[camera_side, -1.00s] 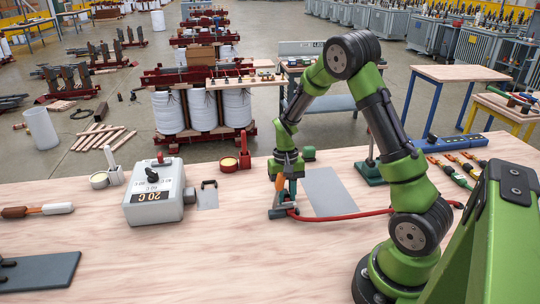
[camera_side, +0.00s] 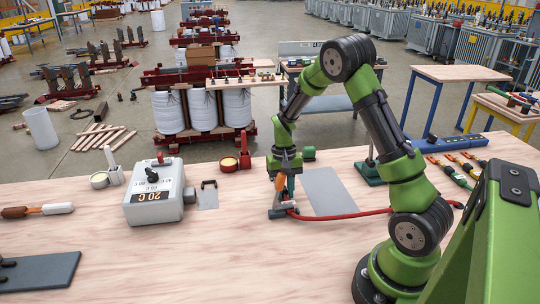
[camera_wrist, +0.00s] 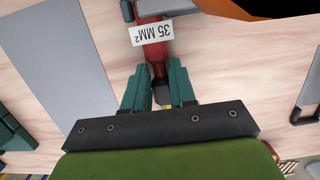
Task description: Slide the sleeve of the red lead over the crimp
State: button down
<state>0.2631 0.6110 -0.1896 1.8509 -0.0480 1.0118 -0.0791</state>
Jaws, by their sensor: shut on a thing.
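The red lead (camera_side: 350,215) runs along the bench from the right to a small holder (camera_side: 281,212) with a dark base. In the wrist view the red sleeve (camera_wrist: 158,68) of the lead lies between the green fingers, with a white "35 MM²" label (camera_wrist: 151,33) just beyond them. My gripper (camera_wrist: 160,88) is shut on the sleeve, low over the bench; it also shows in the side view (camera_side: 289,187). A small yellowish patch shows between the fingers. The crimp cannot be made out. An orange handle (camera_side: 280,183) stands close beside the fingers.
A grey mat (camera_side: 328,192) lies right of the holder. A red pot (camera_side: 243,155) is behind. The front middle of the bench is clear.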

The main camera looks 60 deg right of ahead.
jog(key=shift+w+d, duration=1)
jog(key=shift+d, duration=0.05)
jog(key=c, duration=0.8)
grip_release()
jog(key=shift+c, duration=0.2)
notch_tip(320, 180, up, 16)
jog(key=w+d, duration=0.2)
jog(key=s+a+r+n+t, duration=0.2)
jog(key=s+a+r+t, duration=0.2)
jog(key=s+a, duration=0.4)
jog(key=s+a+r+n+t, duration=0.3)
jog(key=s+a, duration=0.5)
jog(key=a, duration=0.5)
jog(key=shift+a+r+t+y, duration=0.3)
jog(key=shift+a+r+t, duration=0.1)
jog(key=shift+t, duration=0.4)
